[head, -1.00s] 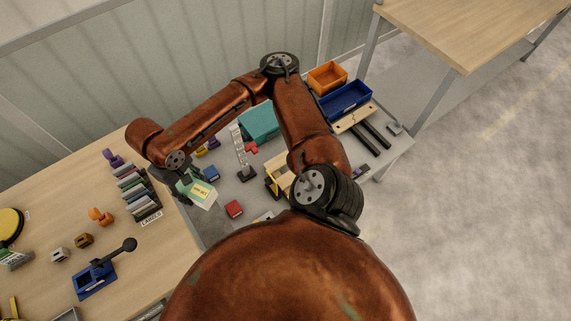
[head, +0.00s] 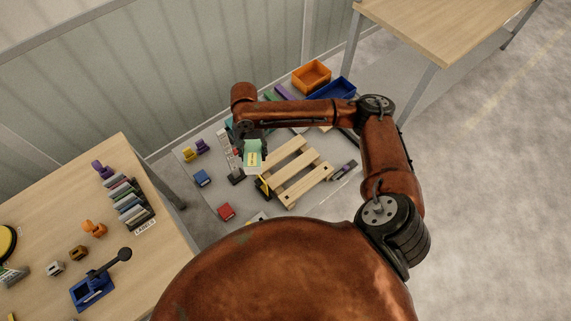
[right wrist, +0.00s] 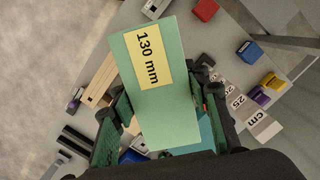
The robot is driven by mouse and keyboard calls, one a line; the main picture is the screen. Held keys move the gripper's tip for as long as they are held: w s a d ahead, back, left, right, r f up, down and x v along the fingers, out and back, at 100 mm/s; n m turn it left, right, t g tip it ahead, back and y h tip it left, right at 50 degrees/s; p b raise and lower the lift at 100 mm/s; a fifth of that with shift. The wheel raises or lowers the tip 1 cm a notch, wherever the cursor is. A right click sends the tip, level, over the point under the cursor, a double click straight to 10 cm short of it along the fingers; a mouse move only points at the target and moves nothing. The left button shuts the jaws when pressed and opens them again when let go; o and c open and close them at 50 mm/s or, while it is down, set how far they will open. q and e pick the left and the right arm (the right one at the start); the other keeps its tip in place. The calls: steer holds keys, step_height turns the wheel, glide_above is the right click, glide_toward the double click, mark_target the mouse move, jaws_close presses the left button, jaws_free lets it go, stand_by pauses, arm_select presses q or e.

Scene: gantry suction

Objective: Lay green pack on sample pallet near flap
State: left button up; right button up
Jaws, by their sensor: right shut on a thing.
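The green pack (head: 252,159) is in my right gripper (head: 252,142), held above the grey surface at the left end of the wooden pallet (head: 307,182). In the right wrist view the green pack (right wrist: 174,115) is between the fingers (right wrist: 160,108), with a yellow label reading 130 mm facing the camera. Part of the pallet (right wrist: 101,80) shows left of the pack there. A yellow piece (head: 264,188) stands at the pallet's left edge; I cannot tell whether it is the flap. My left gripper is not in view.
Orange (head: 311,76) and blue (head: 336,90) bins are behind my right arm. A wooden table (head: 130,190) with other items is at left.

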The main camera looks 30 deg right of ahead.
steer(key=d+f+m+p, duration=0.1)
steer(key=d+f+m, duration=0.2)
steer(key=f, duration=0.4)
steer(key=d+f+m+p, duration=0.1)
steer(key=d+f+m, duration=0.3)
steer(key=f, duration=0.3)
steer(key=d+f+m+t+p, duration=0.1)
steer(key=d+f+m, duration=0.2)
steer(key=f, duration=0.4)
steer(key=shift+w+d+f+m+y, duration=0.3)
steer(key=shift+d+f+m, duration=0.1)
steer(key=shift+d, duration=0.3)
steer(key=shift+p, duration=0.3)
steer(key=shift+a+f+b, duration=0.1)
steer(key=shift+f+b, duration=0.9)
steer(key=shift+f, duration=1.9)
steer(key=shift+p, duration=1.05)
